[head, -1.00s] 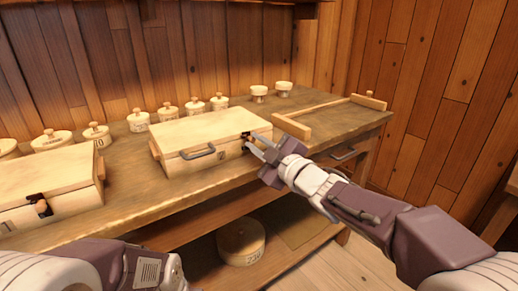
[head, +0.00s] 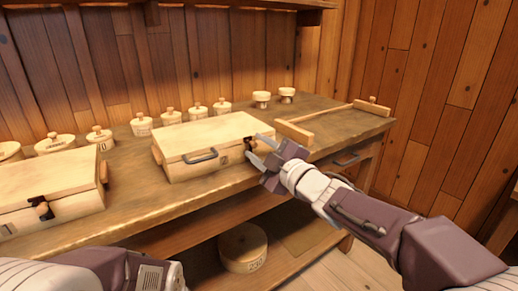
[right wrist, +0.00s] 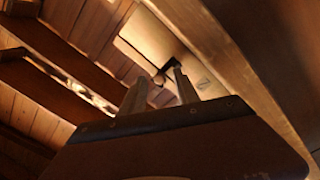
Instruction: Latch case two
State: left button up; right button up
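Case two (head: 210,135), a pale wooden box with a grey handle (head: 201,157), stands on the bench with its lid down. Its dark latch (head: 250,143) with a small wooden knob is at the right end of the front face. It also shows in the right wrist view, where the knob (right wrist: 159,79) appears between the fingertips. My right gripper (head: 259,151) is open at the latch, one finger on either side of the knob; contact cannot be told. The latch's exact position is partly hidden by the fingers. My left arm shows at the bottom left, its gripper out of view.
Another pale case (head: 50,190) with a dark latch (head: 41,208) stands at left. Several lidded round tubs and two small spools (head: 262,99) line the back. A wooden frame (head: 294,133) lies at right. A round tub (head: 243,248) sits on the lower shelf.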

jog(key=p+v, duration=0.2)
jog(key=v, duration=0.7)
jog(key=shift+p, duration=0.4)
